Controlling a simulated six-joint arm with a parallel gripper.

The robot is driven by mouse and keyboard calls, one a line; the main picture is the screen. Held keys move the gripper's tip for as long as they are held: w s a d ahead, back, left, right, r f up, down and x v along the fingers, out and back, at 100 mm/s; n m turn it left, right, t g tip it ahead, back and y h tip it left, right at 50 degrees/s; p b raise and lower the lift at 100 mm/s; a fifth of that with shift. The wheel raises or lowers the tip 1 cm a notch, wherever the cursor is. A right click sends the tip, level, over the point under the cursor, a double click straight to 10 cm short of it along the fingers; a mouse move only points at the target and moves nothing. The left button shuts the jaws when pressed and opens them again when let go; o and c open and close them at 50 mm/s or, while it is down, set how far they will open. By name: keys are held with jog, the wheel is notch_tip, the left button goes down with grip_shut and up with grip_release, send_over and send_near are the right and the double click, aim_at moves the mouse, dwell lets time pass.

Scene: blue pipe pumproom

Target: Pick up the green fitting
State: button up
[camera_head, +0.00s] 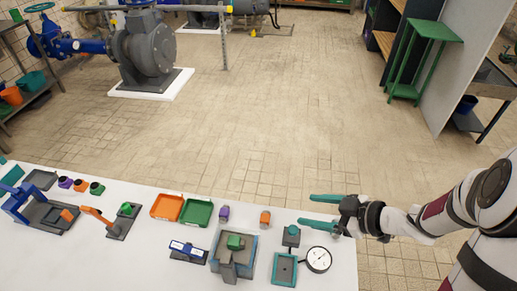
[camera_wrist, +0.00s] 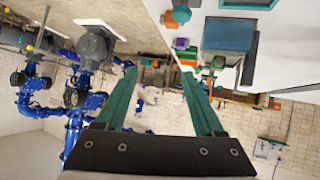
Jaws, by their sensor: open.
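My gripper (camera_head: 308,210) is open and empty, with two green fingers reaching left over the right end of the white table. In the wrist view the fingers (camera_wrist: 160,75) stand apart with nothing between them. Several green pieces could be the green fitting. One green piece (camera_head: 235,242) sits on a grey block-like fixture (camera_head: 228,264), to the left of and nearer than my gripper. Another green fitting (camera_head: 97,188) stands in a row at the far left, and a green piece (camera_head: 126,208) is on a small stand. I cannot tell which is meant.
A purple fitting (camera_head: 224,213) and an orange fitting (camera_head: 265,218) stand near the back edge. Orange (camera_head: 166,206) and green (camera_head: 196,212) trays lie left of them. A dial gauge (camera_head: 318,260) and teal-topped fixture (camera_head: 284,270) are near my gripper.

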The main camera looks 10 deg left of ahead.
aim_at(237, 241)
jog(key=s+a+n+g+y, duration=0.3)
jog(key=s+g+y, duration=0.15)
jog(key=s, duration=0.35)
jog(key=shift+g+h, duration=0.25)
jog(key=shift+h, duration=0.3)
jog(key=x, duration=1)
jog(key=w+f+x, duration=0.1)
jog(key=x, duration=0.4)
jog(key=shift+d, duration=0.25)
jog(key=shift+r, duration=0.1)
grip_shut()
